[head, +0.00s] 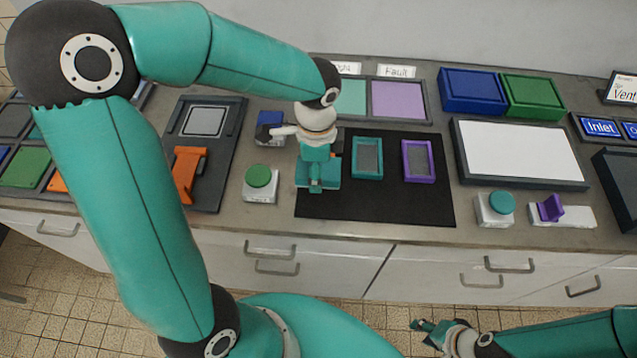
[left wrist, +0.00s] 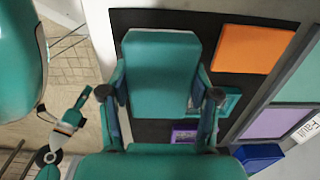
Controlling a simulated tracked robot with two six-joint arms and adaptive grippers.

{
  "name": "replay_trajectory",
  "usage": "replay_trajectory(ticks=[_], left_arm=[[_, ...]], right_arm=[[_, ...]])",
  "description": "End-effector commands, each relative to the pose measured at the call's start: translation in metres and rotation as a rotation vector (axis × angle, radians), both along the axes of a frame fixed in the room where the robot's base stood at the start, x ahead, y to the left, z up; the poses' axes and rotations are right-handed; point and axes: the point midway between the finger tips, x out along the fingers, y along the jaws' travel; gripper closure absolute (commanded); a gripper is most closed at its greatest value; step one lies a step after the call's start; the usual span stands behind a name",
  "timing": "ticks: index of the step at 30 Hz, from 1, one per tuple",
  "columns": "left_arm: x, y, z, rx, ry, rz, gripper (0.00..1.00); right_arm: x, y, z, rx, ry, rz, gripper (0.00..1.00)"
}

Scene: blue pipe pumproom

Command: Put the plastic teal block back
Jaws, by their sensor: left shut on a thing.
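My left gripper (head: 317,168) reaches down over the left part of a black mat (head: 390,205). It is shut on the teal block (head: 318,182). In the left wrist view the teal block (left wrist: 160,70) sits between the two fingers, with the mat behind it. I cannot tell whether the block touches the mat. A teal frame (head: 367,158) with a grey inside lies on the mat to the right of the block. A purple frame (head: 418,161) lies further right. My right gripper (head: 429,332) is low in front of the drawers, small in view, and looks open and empty.
An orange piece (left wrist: 253,48) on the mat shows in the left wrist view. Behind the mat is a tray with teal and lavender panels (head: 398,100). A green button (head: 259,176) stands left; a teal button (head: 502,203) stands right. The mat's front right is clear.

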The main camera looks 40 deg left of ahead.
Motion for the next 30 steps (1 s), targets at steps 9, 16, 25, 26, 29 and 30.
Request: replay_trajectory(ticks=[9, 16, 25, 26, 29, 30], left_arm=[[0.000, 0.000, -0.029, -0.001, 0.003, 0.000, 0.71], [0.000, 0.000, -0.058, 0.000, 0.001, 0.001, 0.71], [0.001, -0.001, -0.060, 0.000, -0.001, 0.000, 0.71], [0.001, -0.001, -0.061, 0.000, -0.001, 0.000, 0.71], [0.001, -0.001, -0.061, 0.000, -0.001, 0.000, 0.30], [0.001, -0.001, -0.061, 0.000, -0.001, 0.000, 0.24]], right_arm=[[0.000, 0.000, -0.001, 0.000, 0.000, 0.000, 0.60], [0.000, 0.000, -0.002, 0.000, 0.000, 0.000, 0.60], [0.000, 0.000, -0.003, 0.000, 0.000, 0.000, 0.60], [0.000, 0.000, -0.004, 0.000, 0.000, 0.000, 0.60], [0.000, 0.000, -0.004, 0.000, 0.000, 0.000, 0.60], [0.000, 0.000, -0.004, 0.000, 0.000, 0.000, 0.60]])
